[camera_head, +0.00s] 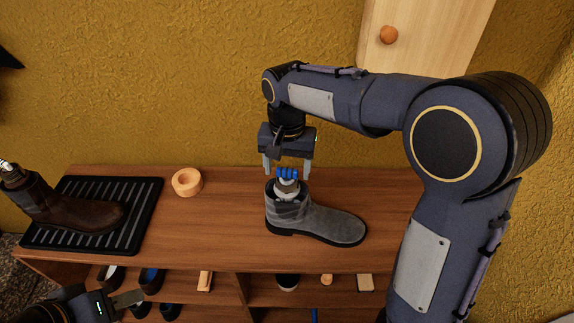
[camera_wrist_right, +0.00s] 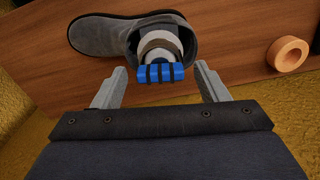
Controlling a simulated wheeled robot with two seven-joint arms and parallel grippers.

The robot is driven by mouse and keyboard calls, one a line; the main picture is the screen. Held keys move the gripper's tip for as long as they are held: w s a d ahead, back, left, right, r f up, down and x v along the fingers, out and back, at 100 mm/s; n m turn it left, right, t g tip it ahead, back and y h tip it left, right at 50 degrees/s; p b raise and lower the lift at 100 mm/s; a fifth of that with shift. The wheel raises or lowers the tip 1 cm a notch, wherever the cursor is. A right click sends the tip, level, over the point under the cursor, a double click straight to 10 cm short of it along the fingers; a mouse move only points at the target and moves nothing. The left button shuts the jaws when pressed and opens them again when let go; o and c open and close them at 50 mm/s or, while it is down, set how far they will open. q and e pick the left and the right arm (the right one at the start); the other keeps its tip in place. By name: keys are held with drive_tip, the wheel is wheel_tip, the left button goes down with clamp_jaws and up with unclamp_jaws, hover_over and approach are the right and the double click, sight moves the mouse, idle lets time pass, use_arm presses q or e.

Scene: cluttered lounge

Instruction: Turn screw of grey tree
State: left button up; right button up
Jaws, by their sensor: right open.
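The grey boot (camera_head: 322,222) stands on the wooden bench, toe to the right. The grey tree sits inside its shaft, and its blue ribbed screw knob (camera_head: 287,174) sticks up out of the opening. My right gripper (camera_head: 287,168) points down above the boot, open, with its fingers on either side of the knob. In the right wrist view the knob (camera_wrist_right: 160,73) lies between and just beyond the open fingertips (camera_wrist_right: 160,80), with a gap on both sides. My left gripper (camera_head: 126,299) is low at the left, partly cut off; its finger gap is unclear.
A brown boot (camera_head: 80,214) stands on a black ribbed tray (camera_head: 146,205) at the left of the bench (camera_head: 225,235). A wooden ring (camera_head: 187,182) lies at the back. Shelves below hold shoes and small items. A pale cabinet door with a round knob (camera_head: 388,35) hangs above.

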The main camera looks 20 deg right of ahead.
drive_tip(key=c, duration=1)
drive_tip(key=shift+r+m+p, duration=0.2)
drive_tip(key=shift+m+p, duration=0.35)
drive_tip(key=shift+m, duration=0.15)
drive_tip(key=shift+f+m+p, duration=0.15)
drive_tip(key=shift+m+p, duration=0.15)
drive_tip(key=shift+m, duration=0.6)
drive_tip(key=o, duration=1)
